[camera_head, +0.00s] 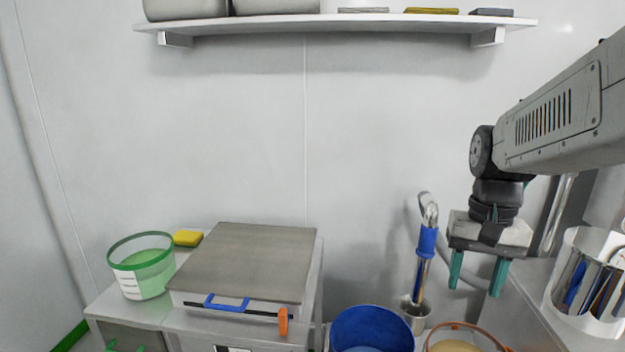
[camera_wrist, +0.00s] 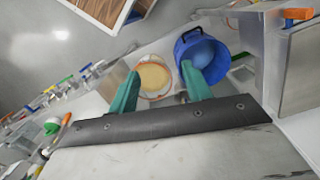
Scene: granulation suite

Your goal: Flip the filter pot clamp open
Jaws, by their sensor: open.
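A grey-lidded box (camera_head: 245,262) stands on the cabinet at the lower left. Its front has a blue handle (camera_head: 226,303) and an upright orange lever (camera_head: 283,322), which looks like the clamp; I cannot tell for certain. The orange lever also shows at the top right of the wrist view (camera_wrist: 298,14). My gripper (camera_head: 476,280) is open and empty, pointing down at the right, well apart from the box and lever. In the wrist view its teal fingers (camera_wrist: 160,72) appear over a round bowl with tan contents and a blue bucket.
The blue bucket (camera_head: 372,326) and orange-rimmed bowl (camera_head: 466,326) stand at the lower front. A blue-gripped metal tool (camera_head: 427,240) stands upright beside them. A white tool holder (camera_head: 590,300) is at the right. A green-rimmed tub (camera_head: 142,265) and yellow sponge (camera_head: 188,238) sit left of the box.

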